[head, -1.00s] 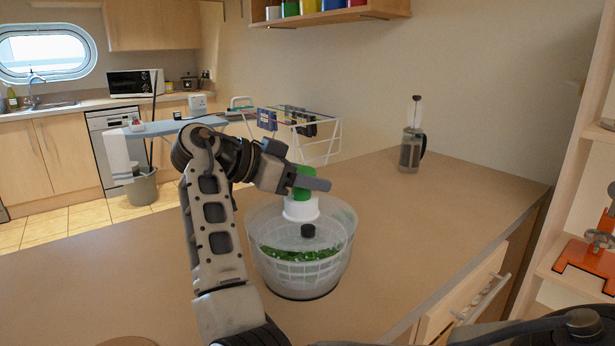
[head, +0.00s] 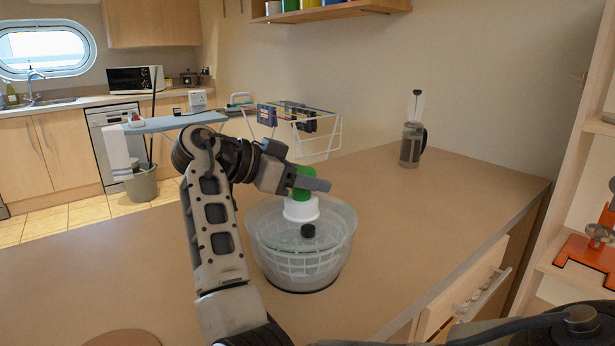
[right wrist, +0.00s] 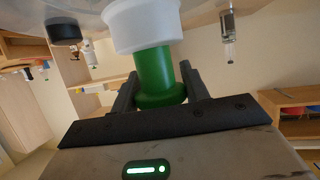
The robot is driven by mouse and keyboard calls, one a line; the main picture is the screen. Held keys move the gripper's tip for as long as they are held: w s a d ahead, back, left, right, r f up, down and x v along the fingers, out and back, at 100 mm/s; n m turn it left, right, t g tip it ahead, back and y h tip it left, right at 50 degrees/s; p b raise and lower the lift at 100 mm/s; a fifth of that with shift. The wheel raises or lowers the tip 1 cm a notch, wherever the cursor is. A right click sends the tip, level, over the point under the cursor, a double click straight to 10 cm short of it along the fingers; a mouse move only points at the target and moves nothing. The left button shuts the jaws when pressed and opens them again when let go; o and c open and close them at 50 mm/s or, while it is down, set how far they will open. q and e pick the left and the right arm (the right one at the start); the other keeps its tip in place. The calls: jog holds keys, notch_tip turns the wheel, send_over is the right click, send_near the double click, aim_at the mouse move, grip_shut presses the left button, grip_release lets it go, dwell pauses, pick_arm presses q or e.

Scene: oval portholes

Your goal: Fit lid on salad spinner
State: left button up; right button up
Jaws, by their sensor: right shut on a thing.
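The salad spinner bowl (head: 300,268), clear with a slotted basket, stands on the counter. Its clear lid (head: 275,228) lies across the bowl's mouth, with a black knob (head: 308,231) and a white collar (head: 301,208) under a green handle. I cannot tell whether the lid's rim is seated or slightly above the bowl. My right gripper (head: 308,183) is shut on the green handle, directly over the bowl. In the right wrist view the fingers close around the green handle (right wrist: 155,75), below the white collar (right wrist: 142,22). My left gripper is not in view.
A French press (head: 412,145) stands at the back of the counter (head: 440,210), with clear room between it and the spinner. A round brown item (head: 122,338) lies at the front left.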

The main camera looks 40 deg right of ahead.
jog(key=shift+f, duration=0.2)
jog(key=o, duration=1.5)
jog(key=shift+o, duration=0.2)
jog(key=v, duration=1.2)
jog(key=shift+b, duration=0.4)
